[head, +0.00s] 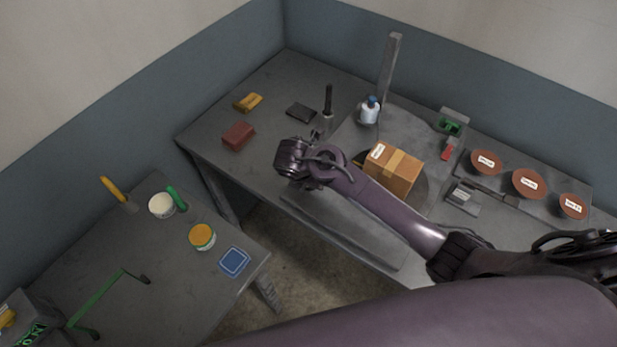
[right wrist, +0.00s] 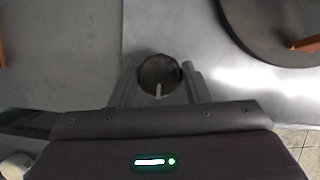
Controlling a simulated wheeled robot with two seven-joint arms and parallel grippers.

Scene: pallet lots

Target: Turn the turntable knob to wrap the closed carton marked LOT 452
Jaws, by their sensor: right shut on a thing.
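A closed brown carton (head: 393,171) with a tan tape strip and a small white label, too small to read, sits on the dark round turntable (head: 428,196). In the right wrist view the turntable (right wrist: 265,28) is at the upper right, with a carton edge (right wrist: 306,43) on it. The round dark knob (right wrist: 158,73) with a pale pointer mark lies between my right gripper's fingers (right wrist: 158,85), which are shut on it. In the head view my right wrist hides the knob. My left gripper is not in view.
A grey mast (head: 390,66) and a white bottle with a blue top (head: 369,109) stand behind the carton. Several brown labelled discs (head: 529,183) lie at right. A red block (head: 239,136) is at left. A second table (head: 150,262) holds jars and tools.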

